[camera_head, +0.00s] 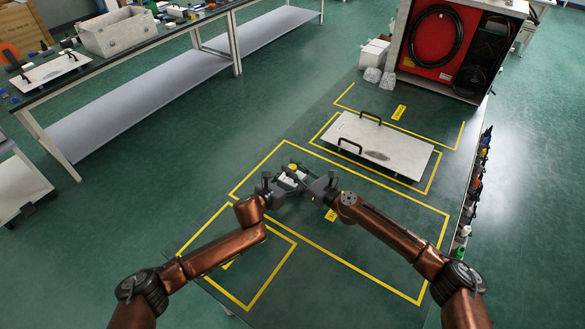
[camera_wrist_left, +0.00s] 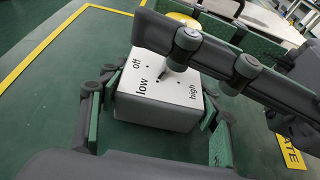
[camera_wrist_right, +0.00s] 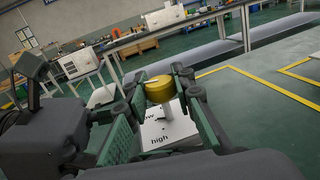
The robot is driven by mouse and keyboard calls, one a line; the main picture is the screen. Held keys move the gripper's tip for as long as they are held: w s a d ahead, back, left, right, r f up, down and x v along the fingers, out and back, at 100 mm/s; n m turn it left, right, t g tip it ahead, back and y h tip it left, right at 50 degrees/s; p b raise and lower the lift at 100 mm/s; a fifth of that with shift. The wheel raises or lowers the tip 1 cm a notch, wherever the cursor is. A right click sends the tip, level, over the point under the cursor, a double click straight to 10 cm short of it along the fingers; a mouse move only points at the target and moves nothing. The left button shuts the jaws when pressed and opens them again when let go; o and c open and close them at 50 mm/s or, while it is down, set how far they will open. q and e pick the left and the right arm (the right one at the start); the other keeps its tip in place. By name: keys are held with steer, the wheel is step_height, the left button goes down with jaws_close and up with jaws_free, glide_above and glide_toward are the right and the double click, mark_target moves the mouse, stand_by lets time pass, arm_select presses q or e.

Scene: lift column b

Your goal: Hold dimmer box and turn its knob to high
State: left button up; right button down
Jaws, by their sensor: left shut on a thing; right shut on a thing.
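The dimmer box (camera_head: 287,180) is a small white box on the dark green table. Its top, printed off, low and high, shows in the left wrist view (camera_wrist_left: 165,82). My left gripper (camera_head: 276,187) is shut on the box, with one finger on either side of it in the left wrist view. The yellow round knob (camera_wrist_right: 159,90) stands on a pale shaft above the box top. My right gripper (camera_wrist_right: 158,97) is shut on the knob, its green-padded fingers on both sides. In the left wrist view its fingers hide most of the knob; I cannot tell which label it points to.
Yellow tape outlines mark the table (camera_head: 330,270). A pale panel with black handles (camera_head: 385,148) lies beyond the box. A red-fronted cabinet with coiled hoses (camera_head: 440,45) stands at the back right. Small tools line the right edge. Table space around the box is clear.

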steer(key=shift+w+a+r+n+g+y, duration=0.1)
steer(key=shift+n+g+y, duration=0.4)
steer(key=shift+g+y, duration=0.1)
steer(key=shift+w+r+n+g+y, duration=0.1)
steer(key=shift+n+g+y, duration=0.4)
steer(key=shift+g, duration=0.1)
steer(key=shift+w+d+f+n+g+y, duration=0.1)
steer(key=shift+d+n+g+y, duration=0.1)
steer(key=shift+n+g+y, duration=0.55)
steer(key=shift+w+d+n+g+y, duration=0.15)
steer(key=shift+n+g+y, duration=0.2)
steer(key=shift+n+g, duration=0.65)
steer(key=shift+s+g, duration=0.2)
steer(key=shift+g, duration=0.25)
steer(key=shift+s+a+f+g, duration=0.15)
steer(key=shift+s+a+g, duration=0.05)
steer(key=shift+s+g, duration=0.1)
steer(key=c, duration=1.6)
jaws_free()
steer(key=v, duration=1.2)
steer(key=shift+f, duration=0.15)
